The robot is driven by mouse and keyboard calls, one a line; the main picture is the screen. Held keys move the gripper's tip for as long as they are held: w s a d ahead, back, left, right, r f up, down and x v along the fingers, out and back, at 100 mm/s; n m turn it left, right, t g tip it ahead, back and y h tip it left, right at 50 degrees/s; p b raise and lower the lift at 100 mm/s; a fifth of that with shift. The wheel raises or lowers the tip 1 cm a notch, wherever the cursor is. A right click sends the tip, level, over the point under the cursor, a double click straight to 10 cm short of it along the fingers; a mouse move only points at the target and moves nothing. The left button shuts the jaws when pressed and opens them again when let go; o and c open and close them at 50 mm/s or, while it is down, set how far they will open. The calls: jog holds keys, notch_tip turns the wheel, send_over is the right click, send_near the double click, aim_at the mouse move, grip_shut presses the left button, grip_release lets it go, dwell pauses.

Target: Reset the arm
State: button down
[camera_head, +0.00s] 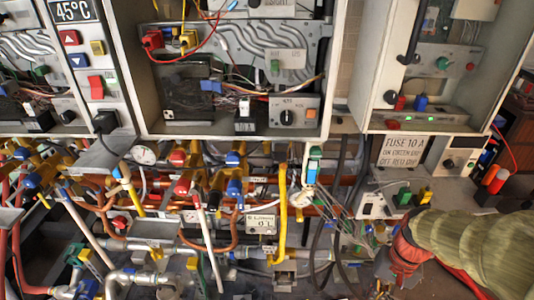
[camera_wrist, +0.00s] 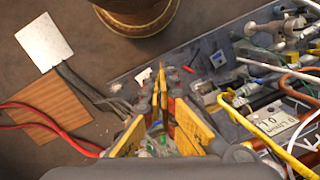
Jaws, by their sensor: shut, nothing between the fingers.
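My gripper (camera_wrist: 161,78) shows in the wrist view, its yellow-sided fingers running up from the bottom edge and drawn together at the tips. Nothing is held between them. It points over the grey board with small parts, beside a small white piece (camera_wrist: 143,76). I cannot make out touching. In the head view I cannot clearly pick out my gripper. A large olive, ribbed, sleeve-like shape (camera_head: 478,245) with a red end fills the lower right there.
Open heater cabinets (camera_head: 235,130) with wiring stand across the head view. Yellow, white and copper pipes (camera_head: 283,210) crowd below them. In the wrist view, a brown round pot (camera_wrist: 137,18), a pale plate (camera_wrist: 44,42), a wooden square (camera_wrist: 47,105) and red cables (camera_wrist: 40,126) lie around.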

jog(key=s+a+r+n+t, duration=0.1)
jog(key=a+r+t, duration=0.1)
jog(key=r, duration=0.4)
jog(key=a+r+n+t+h, duration=0.1)
jog(key=a+r+n+t, duration=0.1)
jog(key=r, duration=0.4)
jog(key=s+a+r+n+t+p, duration=0.1)
jog(key=a+r+n+t, duration=0.1)
jog(key=a+r, duration=0.2)
notch_tip(320, 180, up, 2)
jog(key=shift+s+a+r+h, duration=0.1)
jog(key=shift+s+a+h, duration=0.15)
jog(key=shift+s+h, duration=0.1)
jog(key=shift+d, duration=0.1)
dwell(0.7)
